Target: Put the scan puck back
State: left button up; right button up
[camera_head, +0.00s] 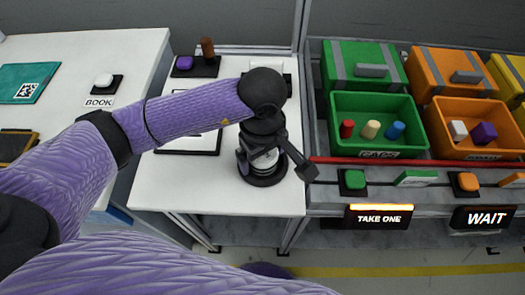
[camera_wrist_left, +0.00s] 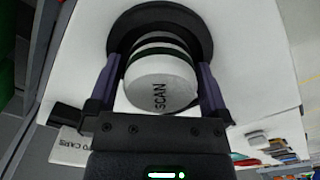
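The scan puck (camera_wrist_left: 160,88) is a white cylinder with dark bands and the word SCAN on its end. In the left wrist view it is between the two fingers of my left gripper (camera_wrist_left: 158,75). A round black base (camera_wrist_left: 203,38) lies directly behind it; whether the puck touches this base I cannot tell. In the head view my left gripper (camera_head: 270,157) points down over the black base (camera_head: 262,180) on the white table, hiding most of the puck. The fingers are close along both sides of the puck; contact is not clear. My right gripper is not in view.
Right of the table (camera_head: 225,200), a green bin (camera_head: 345,110) holds several small pegs and an orange bin (camera_head: 447,145) holds blocks. A red rail (camera_head: 410,162) runs before them. A tray (camera_head: 197,68) with a purple button is behind. A BOOK button (camera_head: 104,81) stands left.

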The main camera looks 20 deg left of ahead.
pick_arm(q)
jog(key=shift+r, duration=0.3)
notch_tip(320, 180, up, 12)
jog(key=p, duration=0.3)
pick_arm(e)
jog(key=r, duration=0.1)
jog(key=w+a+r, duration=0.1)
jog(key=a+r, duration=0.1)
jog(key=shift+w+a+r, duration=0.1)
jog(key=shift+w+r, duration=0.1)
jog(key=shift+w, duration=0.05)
pick_arm(q)
jog(key=shift+f, duration=0.1)
